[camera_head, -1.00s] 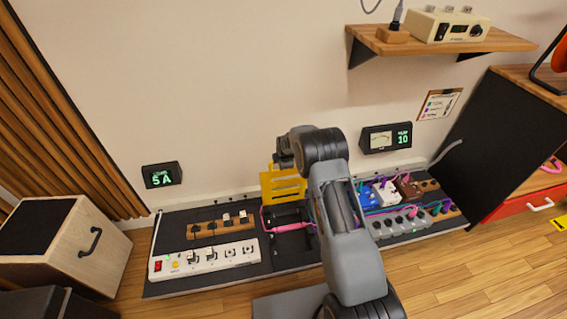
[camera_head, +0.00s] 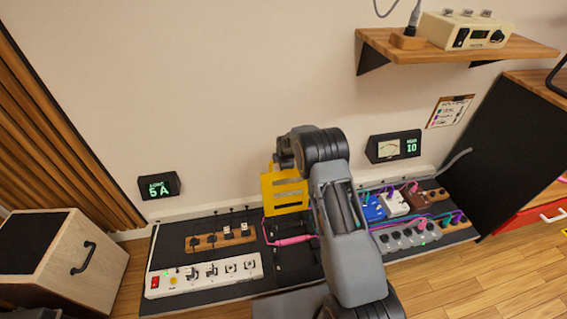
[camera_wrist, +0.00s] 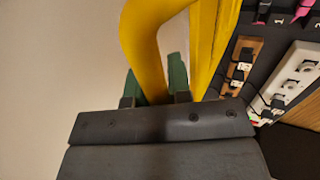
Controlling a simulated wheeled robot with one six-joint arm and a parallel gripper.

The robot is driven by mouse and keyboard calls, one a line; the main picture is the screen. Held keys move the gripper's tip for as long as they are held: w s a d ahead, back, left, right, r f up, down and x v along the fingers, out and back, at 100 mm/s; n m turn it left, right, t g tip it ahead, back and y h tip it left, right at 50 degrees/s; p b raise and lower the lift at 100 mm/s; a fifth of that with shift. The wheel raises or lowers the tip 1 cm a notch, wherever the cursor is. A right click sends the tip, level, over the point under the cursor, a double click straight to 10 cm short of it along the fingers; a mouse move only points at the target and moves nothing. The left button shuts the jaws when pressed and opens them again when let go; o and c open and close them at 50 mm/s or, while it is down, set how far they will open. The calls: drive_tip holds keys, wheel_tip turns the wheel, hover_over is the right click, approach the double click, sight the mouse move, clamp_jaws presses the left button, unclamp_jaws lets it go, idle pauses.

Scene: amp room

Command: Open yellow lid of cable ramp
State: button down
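The yellow lid (camera_head: 286,193) of the cable ramp stands raised, near upright, at the ramp's back, close to the wall. The ramp's black channel (camera_head: 290,256) lies uncovered in front of it, with a pink cable (camera_head: 292,240) across it. My gripper (camera_wrist: 157,80) is at the lid's upper edge, and its green fingers sit on both sides of a yellow bar of the lid (camera_wrist: 150,50), seemingly closed on it. In the head view my wrist hides the fingers, and my arm covers the right side of the ramp.
A white power strip (camera_head: 205,273) and a wooden socket block (camera_head: 222,239) lie left of the ramp. Several pedals (camera_head: 395,203) lie on the right. A speaker box (camera_head: 65,262) stands at left, a wall shelf (camera_head: 455,49) above right. The wall is close behind the lid.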

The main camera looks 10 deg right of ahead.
drive_tip(key=c, duration=1.3)
unclamp_jaws()
drive_tip(key=shift+s+f, duration=0.1)
drive_tip(key=shift+f, duration=0.15)
drive_tip(key=shift+c, duration=0.2)
drive_tip(key=shift+r, duration=0.1)
drive_tip(key=shift+r, duration=0.1)
drive_tip(key=p+v, duration=0.3)
drive_tip(key=v, duration=1)
drive_tip(key=shift+r, duration=0.25)
drive_tip(key=shift+s, duration=0.1)
